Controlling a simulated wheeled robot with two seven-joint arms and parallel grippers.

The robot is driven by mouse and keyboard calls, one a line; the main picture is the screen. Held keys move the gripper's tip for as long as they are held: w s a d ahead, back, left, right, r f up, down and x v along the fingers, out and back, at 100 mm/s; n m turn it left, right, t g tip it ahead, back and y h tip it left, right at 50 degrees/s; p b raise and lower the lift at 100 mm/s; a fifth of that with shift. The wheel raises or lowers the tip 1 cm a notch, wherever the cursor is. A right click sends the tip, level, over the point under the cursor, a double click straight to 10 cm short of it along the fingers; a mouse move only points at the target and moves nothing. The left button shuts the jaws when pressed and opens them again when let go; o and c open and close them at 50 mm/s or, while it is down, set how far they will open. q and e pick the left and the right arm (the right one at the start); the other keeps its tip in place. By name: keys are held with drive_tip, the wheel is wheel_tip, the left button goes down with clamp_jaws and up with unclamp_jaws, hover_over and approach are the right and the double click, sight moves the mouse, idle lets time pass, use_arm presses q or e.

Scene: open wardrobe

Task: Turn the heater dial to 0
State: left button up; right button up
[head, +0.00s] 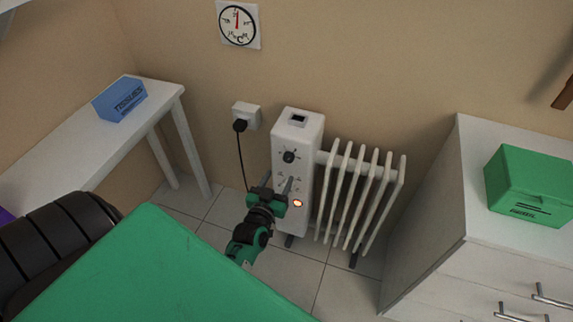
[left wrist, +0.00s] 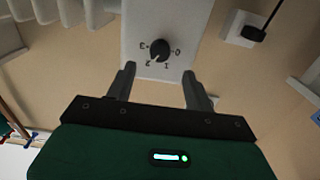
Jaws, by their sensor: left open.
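The white heater (head: 309,135) stands against the wall with a black dial (head: 289,157) on its front panel and a glowing orange light (head: 298,203) lower down. In the left wrist view the dial (left wrist: 160,50) has the marks 0, 1, 2 and 3 around it. Its pale pointer seems to lie between 1 and 2, nearer 2. My left gripper (head: 277,182) is below the dial and in front of the panel. In the left wrist view its two fingers (left wrist: 159,74) are spread and empty, apart from the dial. My right gripper is out of view.
Metal fins (head: 362,190) extend right of the panel. A wall socket (head: 246,115) with a black plug and cord is to the left. A white table (head: 70,145) holds a blue box (head: 120,99). A white cabinet (head: 440,195) at right holds a green box (head: 530,187).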

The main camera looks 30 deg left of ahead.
sight(288, 161)
use_arm(q)
drive_tip(key=x, duration=0.7)
drive_tip(key=shift+w, duration=0.15)
drive_tip(key=c, duration=1)
